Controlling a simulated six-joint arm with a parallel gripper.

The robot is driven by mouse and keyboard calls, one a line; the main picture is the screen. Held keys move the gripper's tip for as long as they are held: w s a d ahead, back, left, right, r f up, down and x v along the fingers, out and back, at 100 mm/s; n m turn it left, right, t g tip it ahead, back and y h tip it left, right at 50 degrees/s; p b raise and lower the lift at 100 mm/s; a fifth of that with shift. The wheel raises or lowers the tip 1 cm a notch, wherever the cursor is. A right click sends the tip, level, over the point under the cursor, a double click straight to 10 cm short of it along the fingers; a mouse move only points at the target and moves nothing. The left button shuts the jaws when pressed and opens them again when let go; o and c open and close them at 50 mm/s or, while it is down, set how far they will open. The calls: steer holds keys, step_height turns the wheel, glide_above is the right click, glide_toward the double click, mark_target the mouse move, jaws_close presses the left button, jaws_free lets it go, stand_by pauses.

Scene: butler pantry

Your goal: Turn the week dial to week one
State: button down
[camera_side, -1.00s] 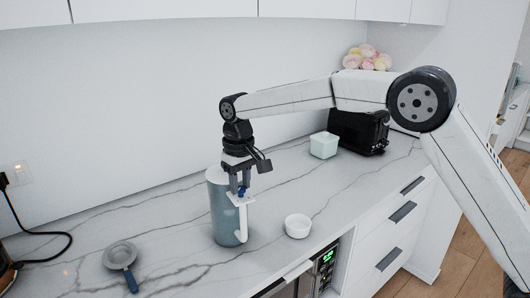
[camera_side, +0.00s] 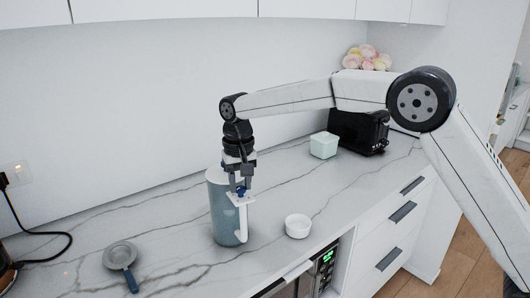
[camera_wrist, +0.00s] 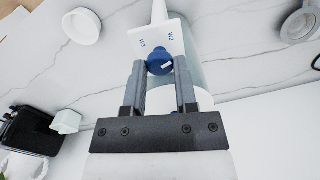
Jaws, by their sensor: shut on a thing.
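The week dial is a blue knob (camera_wrist: 160,62) on a white plate (camera_wrist: 143,37) at the top of a grey-blue pitcher (camera_side: 222,213). In the wrist view the plate carries printed labels, which look like W1 on the left and W2 on the right. A short white mark on the knob lies towards the W2 side; its exact heading is hard to tell. My gripper (camera_wrist: 160,72) points down over the pitcher with its fingers on either side of the knob, shut on it. In the side view the blue knob (camera_side: 240,191) is partly hidden between the fingers.
A pale green container (camera_side: 324,145) and a black toaster (camera_side: 358,131) stand farther back. The marble counter around the pitcher is mostly clear.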

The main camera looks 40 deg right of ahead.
mark_target(241, 187)
steer(key=m, duration=1.3)
steer(key=shift+m, duration=0.3)
stand_by(0.3)
steer(key=shift+c, duration=1.9)
jaws_free()
steer(key=shift+r, duration=3.95)
